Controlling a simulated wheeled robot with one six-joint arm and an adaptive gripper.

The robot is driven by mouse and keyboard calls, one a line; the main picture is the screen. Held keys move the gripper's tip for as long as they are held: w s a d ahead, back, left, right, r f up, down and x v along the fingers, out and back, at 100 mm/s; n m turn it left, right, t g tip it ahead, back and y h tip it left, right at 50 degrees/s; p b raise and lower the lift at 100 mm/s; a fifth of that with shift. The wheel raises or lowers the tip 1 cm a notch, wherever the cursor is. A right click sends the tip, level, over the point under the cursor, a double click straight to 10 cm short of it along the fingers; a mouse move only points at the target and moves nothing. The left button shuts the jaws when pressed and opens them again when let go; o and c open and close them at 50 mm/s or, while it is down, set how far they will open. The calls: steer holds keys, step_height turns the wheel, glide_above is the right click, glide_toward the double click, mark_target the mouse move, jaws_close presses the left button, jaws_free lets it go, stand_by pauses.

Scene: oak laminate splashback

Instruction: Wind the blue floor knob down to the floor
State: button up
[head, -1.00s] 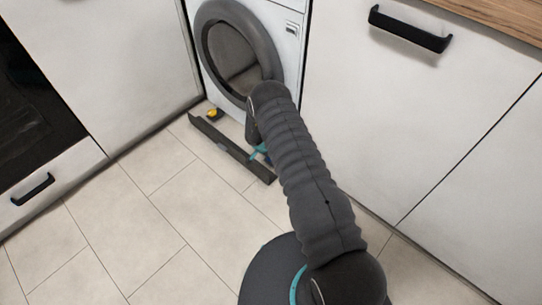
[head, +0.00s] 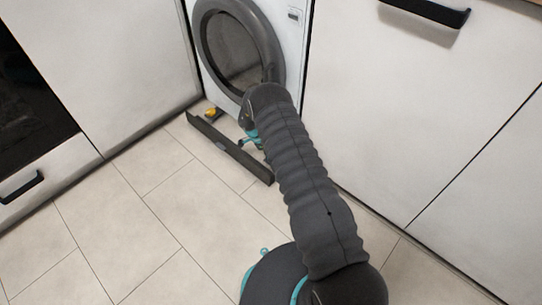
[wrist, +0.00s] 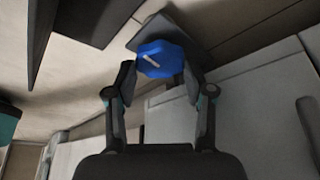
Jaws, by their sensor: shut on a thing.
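The blue floor knob (wrist: 161,59) has a pale line on its face. In the wrist view it sits between the two fingers of my gripper (wrist: 158,72), which are shut on its sides. In the head view my gripper (head: 250,137) is low at the foot of the washing machine (head: 298,50), partly behind my arm. The blue knob is hidden there.
A dark strip (head: 225,146) lies on the floor in front of the machine. White cabinets with black handles (head: 425,12) stand either side. The tiled floor (head: 130,235) at left is clear.

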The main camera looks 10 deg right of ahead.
steer(key=shift+d+r, duration=0.1)
steer(key=shift+r, duration=0.05)
stand_by(0.4)
steer(key=o, duration=0.9)
steer(key=v, duration=1.2)
steer(key=shift+w, duration=0.15)
